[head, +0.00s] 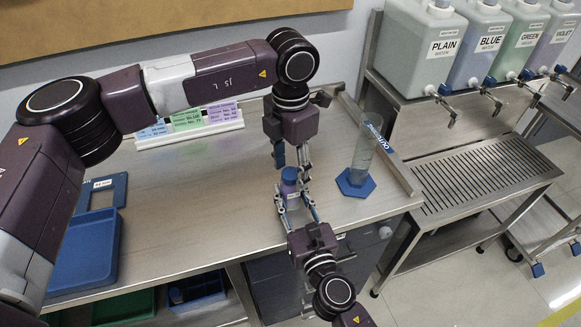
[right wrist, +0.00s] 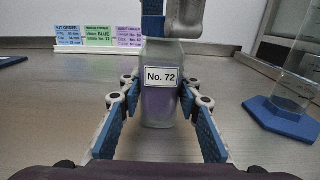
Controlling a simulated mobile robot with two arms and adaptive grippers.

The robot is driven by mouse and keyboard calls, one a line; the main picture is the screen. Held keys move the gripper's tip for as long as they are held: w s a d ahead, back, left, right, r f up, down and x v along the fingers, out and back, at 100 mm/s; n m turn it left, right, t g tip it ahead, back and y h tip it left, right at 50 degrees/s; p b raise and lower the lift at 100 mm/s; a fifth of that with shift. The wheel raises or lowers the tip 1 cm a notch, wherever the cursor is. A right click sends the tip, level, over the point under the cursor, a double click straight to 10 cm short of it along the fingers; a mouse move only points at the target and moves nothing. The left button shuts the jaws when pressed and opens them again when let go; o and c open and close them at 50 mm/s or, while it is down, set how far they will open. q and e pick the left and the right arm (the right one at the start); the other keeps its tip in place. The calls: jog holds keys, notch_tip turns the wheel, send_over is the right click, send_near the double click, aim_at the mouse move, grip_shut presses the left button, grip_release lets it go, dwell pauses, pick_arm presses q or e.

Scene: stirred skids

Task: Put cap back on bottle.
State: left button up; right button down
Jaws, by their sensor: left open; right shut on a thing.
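The bottle (head: 291,190) stands upright in my right gripper. In the right wrist view the bottle (right wrist: 160,105) is clear, holds violet contents and bears the label "No. 72". My right gripper (head: 296,203) is shut on its sides; its blue pads (right wrist: 160,108) press it from left and right. A bluish-violet round top, apparently the cap (head: 289,174), shows at the bottle's upper end in the head view; I cannot tell whether it is fully seated. My left gripper (head: 291,164) points down just above it, open, its fingers either side. A blue finger pad partly hides the bottle's top in the right wrist view.
A clear cylinder with a blue hexagonal foot (head: 355,183) stands to the right. A rack of coloured order cards (head: 188,138) is at the back. A blue tray (head: 88,252) lies at left. Labelled water containers (head: 425,45) stand at upper right. The bench's middle is clear.

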pick_arm(q)
jog(key=shift+r, duration=0.15)
notch_tip(320, 180, up, 12)
dwell(0.3)
pick_arm(e)
jog(key=c, duration=1.3)
grip_release()
jog(key=v, duration=1.2)
pick_arm(q)
jog(key=shift+f, duration=0.2)
